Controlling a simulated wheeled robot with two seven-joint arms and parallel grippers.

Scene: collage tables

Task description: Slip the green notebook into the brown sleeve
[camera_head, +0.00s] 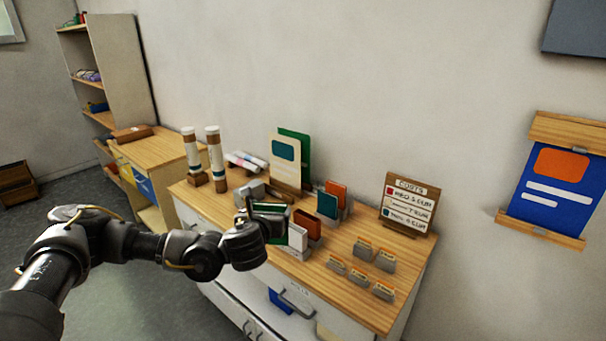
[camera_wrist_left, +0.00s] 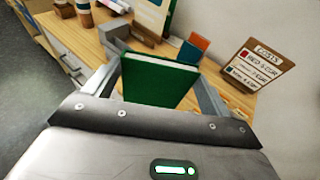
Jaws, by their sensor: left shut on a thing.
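My left gripper (camera_head: 272,222) is shut on the green notebook (camera_head: 268,208) and holds it above the wooden tabletop. In the left wrist view the green notebook (camera_wrist_left: 158,82) stands out between the two fingers, its cover facing the camera and its pale page edge on top. A reddish-brown flat piece (camera_head: 308,223), which looks like the brown sleeve, stands upright just right of the gripper, behind a white piece. It is apart from the notebook as far as I can tell. In the left wrist view I cannot make it out behind the notebook. My right gripper is not in view.
An orange and teal pair of booklets (camera_head: 329,203) stands behind the brown piece. A costs sign (camera_head: 408,205), several small grey card holders (camera_head: 362,250), two tall tubes (camera_head: 214,160) and upright cards (camera_head: 284,160) stand around. The tabletop's front right is partly clear.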

